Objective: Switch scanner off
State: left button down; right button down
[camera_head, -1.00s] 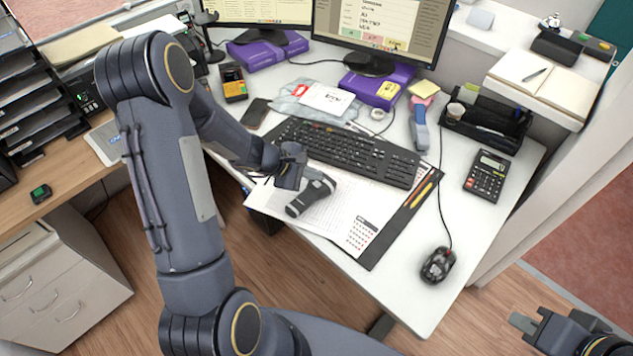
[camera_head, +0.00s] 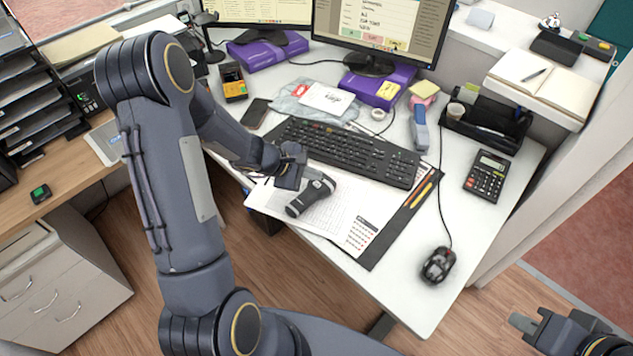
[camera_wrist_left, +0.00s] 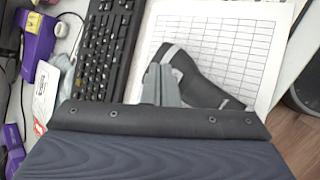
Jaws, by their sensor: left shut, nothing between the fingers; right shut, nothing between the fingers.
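A dark hand-held scanner (camera_head: 310,196) with a light grey band lies on the printed sheets in front of the keyboard. It also shows in the left wrist view (camera_wrist_left: 195,75), beyond my fingers. My left gripper (camera_head: 297,179) is shut and empty, with its fingertips at the scanner's head end. In the left wrist view the shut fingers (camera_wrist_left: 160,84) overlap the scanner's edge; whether they touch it I cannot tell. The scanner's switch cannot be made out. My right gripper (camera_head: 522,320) is at the lower right, shut and empty, away from the desk.
The black keyboard (camera_head: 350,152) lies just behind the scanner. A mouse (camera_head: 437,264), a calculator (camera_head: 487,175) and a black organizer (camera_head: 487,122) stand to the right. Two monitors are at the back.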

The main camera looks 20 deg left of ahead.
pick_arm(q)
jog(key=shift+f, duration=0.1)
dwell(0.3)
jog(key=shift+f+b, duration=0.35)
jog(key=shift+b, duration=0.3)
jog(key=shift+f+b, duration=0.45)
jog(key=shift+b, duration=0.2)
dwell(0.4)
jog(key=shift+r, duration=0.1)
jog(key=shift+r+p, duration=0.65)
jog(key=shift+r, duration=0.2)
notch_tip(320, 180, up, 6)
jog(key=p, duration=0.4)
jog(key=shift+p, duration=0.4)
